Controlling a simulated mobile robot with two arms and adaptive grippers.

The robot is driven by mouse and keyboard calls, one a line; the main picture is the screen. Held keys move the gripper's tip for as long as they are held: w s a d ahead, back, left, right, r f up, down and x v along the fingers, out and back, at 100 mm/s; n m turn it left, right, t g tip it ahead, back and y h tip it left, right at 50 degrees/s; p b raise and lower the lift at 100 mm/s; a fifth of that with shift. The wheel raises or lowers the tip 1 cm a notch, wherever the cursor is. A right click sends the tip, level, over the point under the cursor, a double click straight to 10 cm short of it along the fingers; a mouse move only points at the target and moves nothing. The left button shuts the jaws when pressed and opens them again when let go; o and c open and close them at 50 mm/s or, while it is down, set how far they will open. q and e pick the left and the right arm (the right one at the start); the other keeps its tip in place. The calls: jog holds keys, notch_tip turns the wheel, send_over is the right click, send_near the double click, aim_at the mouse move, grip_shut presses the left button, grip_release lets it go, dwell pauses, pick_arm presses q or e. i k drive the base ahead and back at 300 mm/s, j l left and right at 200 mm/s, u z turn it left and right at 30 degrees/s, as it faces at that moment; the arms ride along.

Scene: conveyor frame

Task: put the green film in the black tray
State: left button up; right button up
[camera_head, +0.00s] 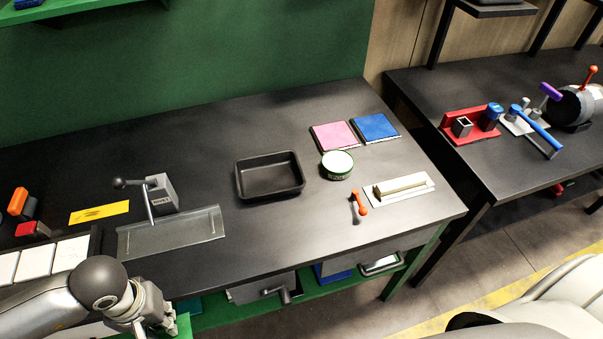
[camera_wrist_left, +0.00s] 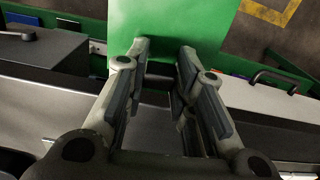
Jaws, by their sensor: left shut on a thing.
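The black tray (camera_head: 272,194) is a shallow rectangular pan, empty, on the middle of the dark bench. My left gripper (camera_head: 160,322) is low at the front edge of the bench, left of the tray and well apart from it. In the left wrist view it (camera_wrist_left: 163,52) is shut on the green film (camera_wrist_left: 172,28), a flat green sheet that reaches out past the fingertips. In the head view only a small green patch shows beside the gripper, and I cannot tell film from shelf there. My right gripper is not in view.
A round tin (camera_head: 337,165), a pink pad (camera_head: 335,136) and a blue pad (camera_head: 376,127) lie right of the tray. A clear plate (camera_head: 172,236) with a metal lever stand (camera_head: 160,193) is left of it. An orange-handled tool (camera_head: 359,207) lies front right.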

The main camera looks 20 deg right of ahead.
aim_at(269, 181)
jog(key=l, duration=1.15)
jog(key=k+l, duration=0.15)
jog(key=l, duration=0.95)
jog(key=u, duration=0.05)
